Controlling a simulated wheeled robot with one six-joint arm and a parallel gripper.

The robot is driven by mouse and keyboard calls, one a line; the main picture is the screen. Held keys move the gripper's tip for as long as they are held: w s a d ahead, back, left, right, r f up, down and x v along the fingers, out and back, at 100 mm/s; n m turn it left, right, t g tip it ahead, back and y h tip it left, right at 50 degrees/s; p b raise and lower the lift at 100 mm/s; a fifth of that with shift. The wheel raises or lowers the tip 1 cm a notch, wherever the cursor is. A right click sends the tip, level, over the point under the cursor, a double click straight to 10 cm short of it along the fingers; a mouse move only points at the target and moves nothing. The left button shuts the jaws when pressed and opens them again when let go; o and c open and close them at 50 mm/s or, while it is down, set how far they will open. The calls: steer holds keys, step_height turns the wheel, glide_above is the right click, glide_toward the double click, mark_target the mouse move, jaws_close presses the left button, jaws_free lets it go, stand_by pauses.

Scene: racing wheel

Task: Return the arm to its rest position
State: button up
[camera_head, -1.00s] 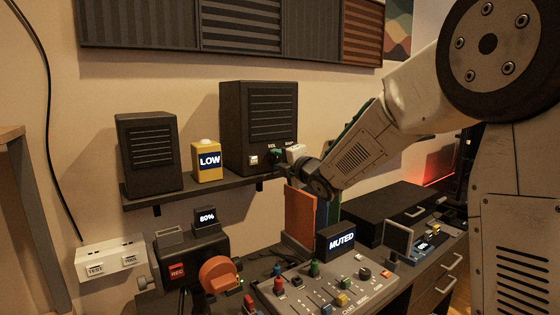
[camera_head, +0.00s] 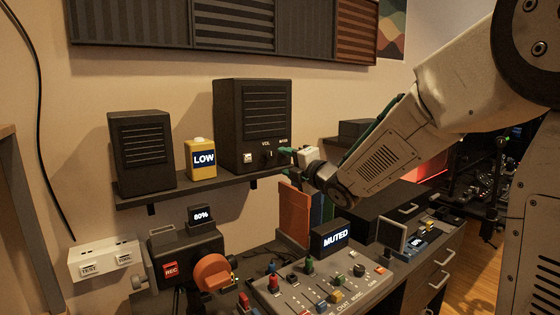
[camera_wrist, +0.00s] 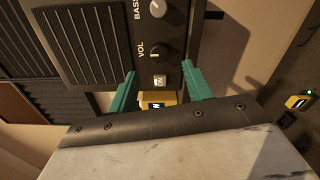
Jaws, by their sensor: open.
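My white arm (camera_head: 400,140) reaches in from the right in the head view. My gripper (camera_head: 286,161), with green fingers, is near the lower right corner of the large black speaker (camera_head: 256,125). In the wrist view my gripper (camera_wrist: 158,84) is open, with its two green fingers apart and nothing held between them. The VOL knob (camera_wrist: 159,51) and a small ON switch (camera_wrist: 160,81) on the speaker face show beyond and between the fingertips. The BASS knob is partly hidden behind my gripper in the head view, but shows in the wrist view (camera_wrist: 157,9).
A dark shelf (camera_head: 150,196) carries the speakers and a yellow LOW box (camera_head: 201,159). Below stand a mixing desk (camera_head: 310,290) with a MUTED display (camera_head: 335,238), an orange upright panel (camera_head: 294,213) and a black drawer unit (camera_head: 425,285). Open floor (camera_head: 485,270) shows at the right.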

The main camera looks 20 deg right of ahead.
steer(key=shift+s+d, duration=0.1)
steer(key=shift+s, duration=0.3)
steer(key=d+f+m+g+h, duration=0.3)
steer(key=d+f+m+h, duration=0.1)
steer(key=f+m, duration=0.25)
steer(key=s+d+f+m+g+h, duration=0.2)
steer(key=s+f+m+g, duration=0.15)
steer(key=s, duration=0.25)
steer(key=s+d+f+m+g+h, duration=0.2)
steer(key=s+m, duration=0.3)
steer(key=s+a+m+g, duration=0.2)
steer(key=s+m, duration=0.1)
steer(key=s, duration=0.7)
steer(key=s+a+m+g+y, duration=0.1)
steer(key=s+a+m+g, duration=0.1)
steer(key=s, duration=0.8)
steer(key=s+a+r+m+g+y, duration=0.1)
steer(key=s+a+m+g, duration=0.2)
steer(key=s, duration=0.7)
steer(key=shift+m, duration=0.5)
steer(key=shift+s+a, duration=0.1)
